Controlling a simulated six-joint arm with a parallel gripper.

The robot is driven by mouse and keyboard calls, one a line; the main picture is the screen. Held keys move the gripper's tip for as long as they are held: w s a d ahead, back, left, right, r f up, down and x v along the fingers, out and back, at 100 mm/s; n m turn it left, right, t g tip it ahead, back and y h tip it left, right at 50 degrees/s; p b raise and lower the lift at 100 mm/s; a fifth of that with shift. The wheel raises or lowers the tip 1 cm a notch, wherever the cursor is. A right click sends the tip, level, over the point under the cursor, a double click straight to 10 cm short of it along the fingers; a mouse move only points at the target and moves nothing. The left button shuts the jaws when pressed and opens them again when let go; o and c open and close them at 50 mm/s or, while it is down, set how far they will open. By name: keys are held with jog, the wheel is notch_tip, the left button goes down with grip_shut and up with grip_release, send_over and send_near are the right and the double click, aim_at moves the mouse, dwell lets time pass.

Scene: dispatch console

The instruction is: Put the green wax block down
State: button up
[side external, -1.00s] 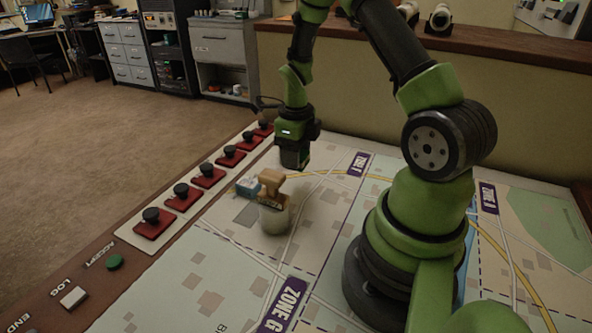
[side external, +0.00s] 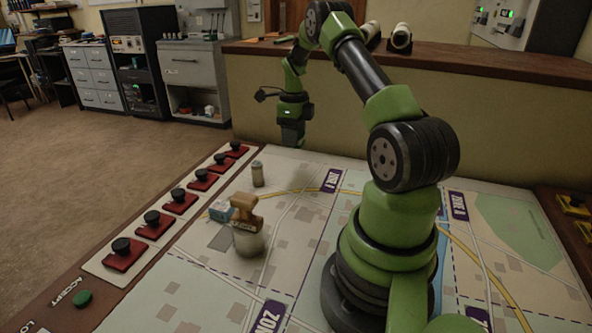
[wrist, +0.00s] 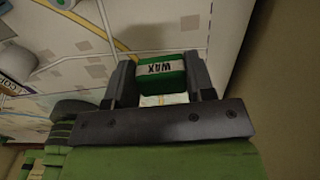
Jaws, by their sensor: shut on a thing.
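The green wax block (wrist: 162,72) with a white band reading "WAX" sits between the two dark fingers of my gripper (wrist: 160,80) in the wrist view, and the gripper is shut on it. In the side view my gripper (side external: 292,143) hangs raised over the far part of the map table (side external: 330,235), near the wooden ledge. The block cannot be made out there.
A small pale cylinder (side external: 257,174) stands farther back. Red-based knobs (side external: 125,252) line the left edge. The map's middle is largely clear.

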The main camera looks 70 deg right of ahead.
aim_at(294, 173)
notch_tip(294, 173, down, 9)
jog(key=shift+r, duration=0.2)
dwell(0.3)
jog(key=o, duration=0.9)
jog(key=shift+f, duration=0.1)
